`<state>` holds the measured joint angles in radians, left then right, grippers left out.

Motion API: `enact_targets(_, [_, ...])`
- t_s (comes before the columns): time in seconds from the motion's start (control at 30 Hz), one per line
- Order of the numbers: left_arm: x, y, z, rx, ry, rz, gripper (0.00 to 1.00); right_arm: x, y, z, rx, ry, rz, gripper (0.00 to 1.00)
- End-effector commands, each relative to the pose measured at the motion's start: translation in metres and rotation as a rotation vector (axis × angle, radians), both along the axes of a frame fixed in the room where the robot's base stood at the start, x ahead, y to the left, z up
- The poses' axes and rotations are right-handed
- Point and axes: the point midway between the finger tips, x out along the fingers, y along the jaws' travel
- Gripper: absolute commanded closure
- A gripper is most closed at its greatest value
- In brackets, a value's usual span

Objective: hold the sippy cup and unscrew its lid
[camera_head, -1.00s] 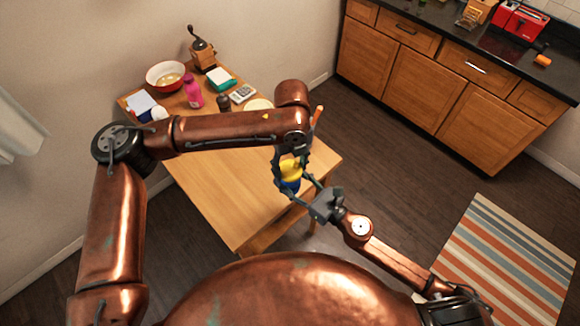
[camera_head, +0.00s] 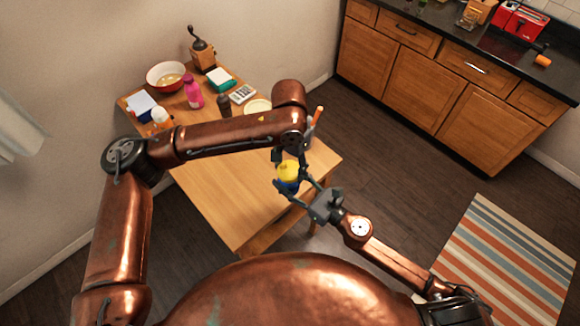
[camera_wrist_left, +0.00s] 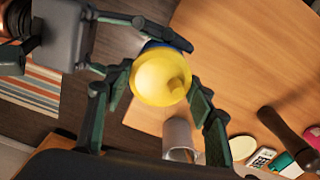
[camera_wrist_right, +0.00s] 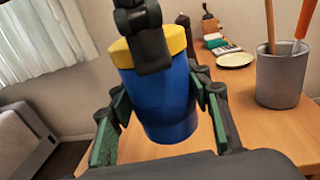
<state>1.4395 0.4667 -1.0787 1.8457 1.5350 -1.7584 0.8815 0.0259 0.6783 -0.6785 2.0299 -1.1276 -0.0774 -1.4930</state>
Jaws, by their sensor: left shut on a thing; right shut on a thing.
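The sippy cup has a blue body (camera_wrist_right: 165,105) and a yellow lid (camera_wrist_left: 160,76). It stands upright in the air over the table's near right part in the head view. My left gripper (camera_head: 287,164) reaches down from above and is shut on the yellow lid, with a finger on each side. One of its fingers crosses in front of the lid (camera_wrist_right: 178,42) in the right wrist view. My right gripper (camera_wrist_right: 162,118) is shut around the blue body from the side. The lid sits on the body; its threads are hidden.
The wooden table (camera_head: 222,195) is clear at its near end. A grey mug (camera_wrist_left: 178,137) holding upright utensils stands close beyond the cup. A plate (camera_wrist_right: 235,60), pink bottle (camera_head: 193,95), red bowl (camera_head: 166,76) and coffee grinder (camera_head: 202,50) stand farther back.

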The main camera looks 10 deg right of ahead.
Motion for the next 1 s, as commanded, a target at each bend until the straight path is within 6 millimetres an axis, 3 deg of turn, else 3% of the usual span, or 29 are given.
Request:
enact_targets(0.2, [0.0037,0.0054,-0.0001,0.010,-0.009,0.445,0.79,-0.0036,0.0030,0.0032,-0.002,-0.008,0.010,1.00])
enact_targets(0.4, [0.0026,0.0073,-0.0002,0.017,-0.012,0.763,0.79,-0.0027,0.0017,0.0029,-0.002,-0.008,0.007,1.00])
enact_targets(1.0, [0.0016,0.0059,0.0000,0.017,-0.010,0.760,0.79,0.0001,-0.0017,0.0015,-0.001,-0.003,-0.002,1.00])
